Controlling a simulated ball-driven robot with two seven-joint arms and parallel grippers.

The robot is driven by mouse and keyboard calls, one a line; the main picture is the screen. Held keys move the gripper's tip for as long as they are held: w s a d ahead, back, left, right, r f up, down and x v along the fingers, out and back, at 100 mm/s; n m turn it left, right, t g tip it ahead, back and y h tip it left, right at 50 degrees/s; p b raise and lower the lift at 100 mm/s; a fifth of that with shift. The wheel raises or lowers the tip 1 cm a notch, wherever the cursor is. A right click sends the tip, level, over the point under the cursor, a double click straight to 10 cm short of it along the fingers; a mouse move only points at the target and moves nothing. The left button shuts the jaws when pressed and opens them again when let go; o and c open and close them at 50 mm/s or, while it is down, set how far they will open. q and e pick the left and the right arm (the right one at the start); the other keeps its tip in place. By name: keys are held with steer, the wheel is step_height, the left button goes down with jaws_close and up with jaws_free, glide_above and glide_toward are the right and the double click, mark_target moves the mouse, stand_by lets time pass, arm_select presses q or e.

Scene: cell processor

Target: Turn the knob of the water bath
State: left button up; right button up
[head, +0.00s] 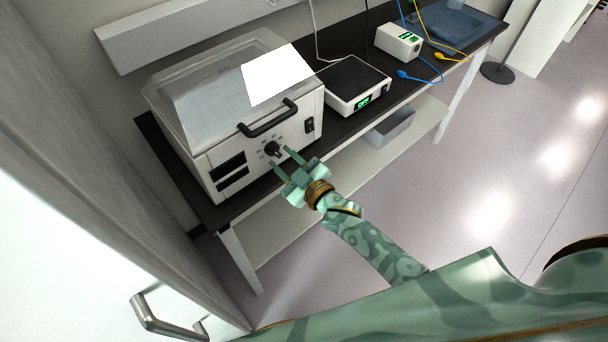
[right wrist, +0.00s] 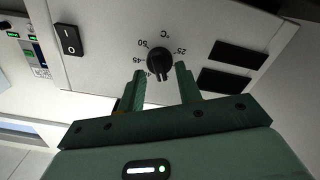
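The water bath (head: 210,155) is a white box with a clear lid on the dark bench. Its black knob (head: 272,149) is on the front panel, with temperature marks around it. In the right wrist view the knob (right wrist: 159,61) is just beyond the fingertips, roughly between them. My right gripper (head: 287,158) is open and empty in front of the panel, its two green fingers (right wrist: 162,82) spread and pointing at the knob. I cannot tell whether a fingertip touches the knob. My left gripper is not in view.
A black lid handle (head: 268,118) juts out above the knob. A rocker switch (right wrist: 70,40) and dark displays (right wrist: 235,55) flank the knob. A scale-like device (head: 354,86) stands to the right on the bench. A cabinet door with a metal handle (head: 165,318) is at the lower left.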

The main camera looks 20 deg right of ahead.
steer(key=v, duration=1.5)
steer(key=shift+s, duration=0.3)
steer(key=shift+d, duration=0.1)
steer(key=shift+c, duration=0.3)
stand_by(1.0)
